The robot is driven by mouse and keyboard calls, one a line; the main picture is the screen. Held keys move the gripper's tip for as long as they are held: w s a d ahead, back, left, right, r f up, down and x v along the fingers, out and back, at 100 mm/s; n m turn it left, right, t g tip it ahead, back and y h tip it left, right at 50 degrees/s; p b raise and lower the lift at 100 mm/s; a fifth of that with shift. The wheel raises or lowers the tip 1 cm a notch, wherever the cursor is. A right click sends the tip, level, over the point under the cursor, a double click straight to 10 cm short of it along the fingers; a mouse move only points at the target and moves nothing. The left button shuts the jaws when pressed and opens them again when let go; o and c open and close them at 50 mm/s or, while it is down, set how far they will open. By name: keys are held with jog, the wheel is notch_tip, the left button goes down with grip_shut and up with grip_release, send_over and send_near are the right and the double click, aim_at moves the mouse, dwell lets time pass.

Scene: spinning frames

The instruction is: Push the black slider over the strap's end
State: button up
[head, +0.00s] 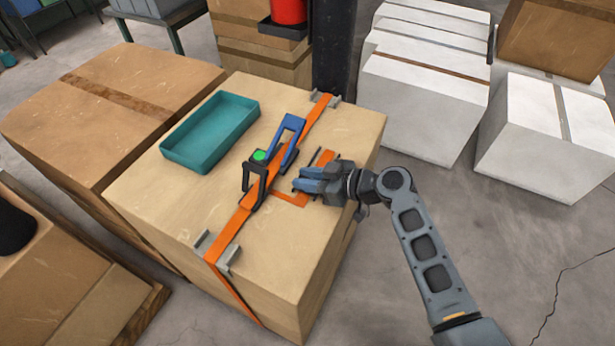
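An orange strap (240,218) runs across the top of a large cardboard box and down its near side. A ratchet buckle with a blue lever (291,128), a black handle (249,186) and a green button (260,156) sits on it. To its right, a short orange strap piece (290,199) lies on the box, and more orange shows beyond my gripper. My gripper (303,180), with blue finger pads, is low over this piece. Its fingers look close together; their gap is unclear. Small dark parts show at the fingertips, but I cannot tell whether these are the black slider.
A teal tray (167,155) sits on the box's left part. Metal edge clips (230,258) hold the strap at the near edge. A dark post (334,50) stands behind. Other cardboard boxes and white boxes (425,110) surround it. Grey floor is free at right.

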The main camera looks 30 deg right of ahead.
aim_at(327, 157)
grip_shut()
dwell(0.3)
jog(key=shift+w+d+f+b, duration=0.1)
jog(key=shift+w+d+b, duration=0.05)
jog(key=shift+d+b, duration=0.15)
jog(key=w+d+b, duration=0.4)
jog(key=d+b, duration=0.1)
jog(key=w+d+b, duration=0.1)
jog(key=d+b, duration=0.1)
jog(key=b, duration=0.1)
jog(key=shift+w+d+f, duration=0.1)
jog(key=shift+w+d, duration=0.3)
jog(key=shift+w+d+r+b, duration=0.25)
jog(key=shift+d+b, duration=0.15)
jog(key=shift+o, duration=1.1)
grip_release()
